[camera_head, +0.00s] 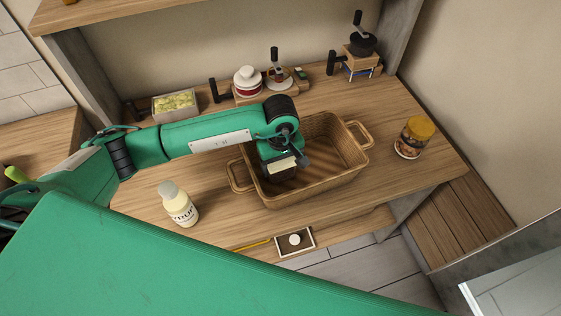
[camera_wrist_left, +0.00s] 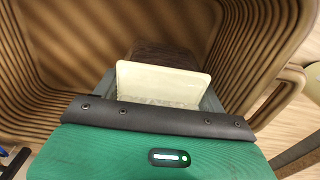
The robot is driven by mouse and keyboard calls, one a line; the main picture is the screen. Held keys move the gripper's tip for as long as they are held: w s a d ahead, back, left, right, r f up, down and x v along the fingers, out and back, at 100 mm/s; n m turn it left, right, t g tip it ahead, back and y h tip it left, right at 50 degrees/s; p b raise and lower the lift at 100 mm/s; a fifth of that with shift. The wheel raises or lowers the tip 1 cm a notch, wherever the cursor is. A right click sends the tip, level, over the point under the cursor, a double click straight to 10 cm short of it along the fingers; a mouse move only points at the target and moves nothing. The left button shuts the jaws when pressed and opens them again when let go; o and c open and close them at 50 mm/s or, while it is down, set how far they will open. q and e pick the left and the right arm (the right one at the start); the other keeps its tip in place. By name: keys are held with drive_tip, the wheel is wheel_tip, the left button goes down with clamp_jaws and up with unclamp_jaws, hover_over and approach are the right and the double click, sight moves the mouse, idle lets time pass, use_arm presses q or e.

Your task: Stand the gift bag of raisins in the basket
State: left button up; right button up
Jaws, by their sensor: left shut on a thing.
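The woven basket (camera_head: 335,158) stands in the middle of the wooden table, with a loop handle at each end. My left gripper (camera_head: 285,158) reaches down inside its left part. It is shut on a pale cream-topped packet (camera_head: 283,165), which I take to be the gift bag of raisins. In the left wrist view the bag's pale top (camera_wrist_left: 160,82) stands up between the jaws, with a dark brown surface (camera_wrist_left: 165,52) behind it. The basket's ribbed walls (camera_wrist_left: 245,50) surround it. Whether the bag touches the basket floor is hidden. My right gripper is not in view.
A syrup bottle (camera_head: 178,204) stands left of the basket and an orange-lidded jar (camera_head: 413,138) right of it. A box of pale green pieces (camera_head: 175,105), a white jar (camera_head: 247,82) and a grinder (camera_head: 361,46) stand behind. A small tray (camera_head: 294,241) lies in front.

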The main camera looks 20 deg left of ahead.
use_arm(q)
drive_tip(key=shift+f, duration=0.3)
drive_tip(key=shift+f, duration=0.1)
drive_tip(key=shift+f+b, duration=0.1)
drive_tip(key=shift+b, duration=0.2)
drive_tip(key=o, duration=1.1)
drive_tip(key=shift+c, duration=0.2)
